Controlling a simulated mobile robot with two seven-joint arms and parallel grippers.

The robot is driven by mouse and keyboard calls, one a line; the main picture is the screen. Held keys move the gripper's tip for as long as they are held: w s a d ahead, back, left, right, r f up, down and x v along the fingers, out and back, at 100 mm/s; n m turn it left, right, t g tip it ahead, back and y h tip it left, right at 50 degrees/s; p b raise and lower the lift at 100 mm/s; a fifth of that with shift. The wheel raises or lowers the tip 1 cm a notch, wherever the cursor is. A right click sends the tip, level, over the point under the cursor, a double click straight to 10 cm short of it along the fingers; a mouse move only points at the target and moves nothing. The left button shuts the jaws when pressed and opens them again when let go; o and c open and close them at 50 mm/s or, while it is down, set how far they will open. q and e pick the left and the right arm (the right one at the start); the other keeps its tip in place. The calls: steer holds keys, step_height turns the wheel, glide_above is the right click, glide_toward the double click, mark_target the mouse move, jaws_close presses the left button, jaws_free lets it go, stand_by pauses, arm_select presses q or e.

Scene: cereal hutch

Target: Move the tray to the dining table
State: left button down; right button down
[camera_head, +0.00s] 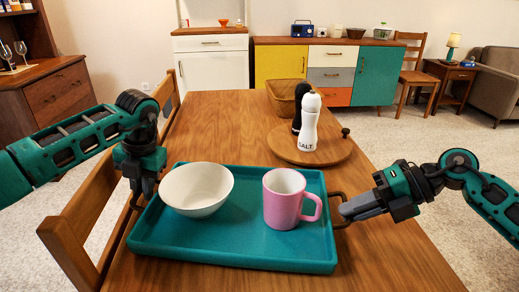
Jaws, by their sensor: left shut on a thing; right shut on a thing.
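The teal tray (230,243) is at the near end of the wooden dining table (405,262); I cannot tell whether it rests on the top or is just above it. A white bowl (197,190) sits on its left part and a pink mug (283,203) stands upright on its right part, handle to the right. My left gripper (141,200) is shut on the tray's left handle, its fingertips partly hidden. My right gripper (344,211) is shut on the tray's right handle (339,196).
A round wooden board (326,157) beyond the tray holds a white salt mill (309,125) and a dark mill (297,108). A basket (284,97) stands behind them. Wooden chairs (75,257) line the table's left side. The table's far left area is clear.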

arm_select(q)
steer(key=shift+f+b, duration=0.4)
steer(key=shift+f, duration=0.1)
arm_select(e)
steer(key=shift+f, duration=0.5)
arm_select(q)
steer(key=c, duration=1.1)
jaws_free()
arm_select(e)
steer(key=c, duration=1.2)
jaws_free()
arm_select(q)
steer(key=shift+r, duration=0.15)
step_height(320, 180, up, 12)
steer(key=d, duration=0.2)
steer(key=shift+s+f, duration=0.2)
steer(key=shift+s, duration=0.05)
arm_select(e)
steer(key=shift+v, duration=6)
arm_select(q)
steer(key=shift+d, duration=0.1)
arm_select(e)
steer(key=shift+r, duration=0.1)
